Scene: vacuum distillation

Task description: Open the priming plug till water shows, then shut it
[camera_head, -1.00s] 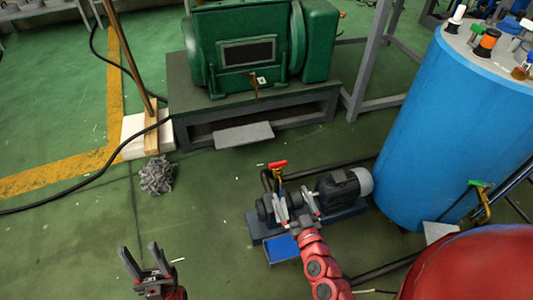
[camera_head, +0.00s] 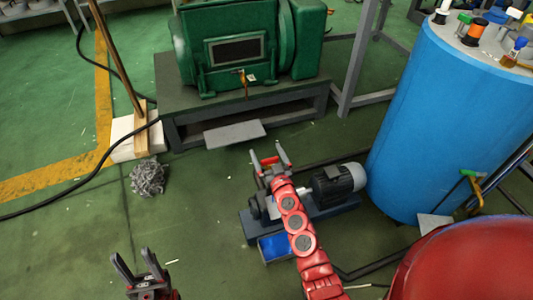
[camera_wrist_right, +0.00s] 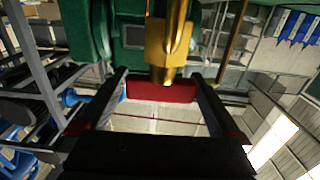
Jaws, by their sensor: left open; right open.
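The priming plug shows as a red bar handle (camera_head: 270,160) on top of the small pump. In the right wrist view the red bar (camera_wrist_right: 160,91) sits below a brass fitting (camera_wrist_right: 170,40). My right gripper (camera_head: 267,153) is open, with one finger on each side of the red bar. In the right wrist view its fingers (camera_wrist_right: 160,85) show gaps beside the bar; contact is not clear. My left gripper (camera_head: 132,260) is open and empty above the floor at the lower left. My right arm hides part of the pump. No water is visible.
The pump's dark motor (camera_head: 335,184) sits right of my right arm. A blue tray (camera_head: 274,247) lies before the pump. A blue tank (camera_head: 440,120) stands right, a red rounded vessel (camera_head: 465,265) lower right, a green machine (camera_head: 240,45) behind.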

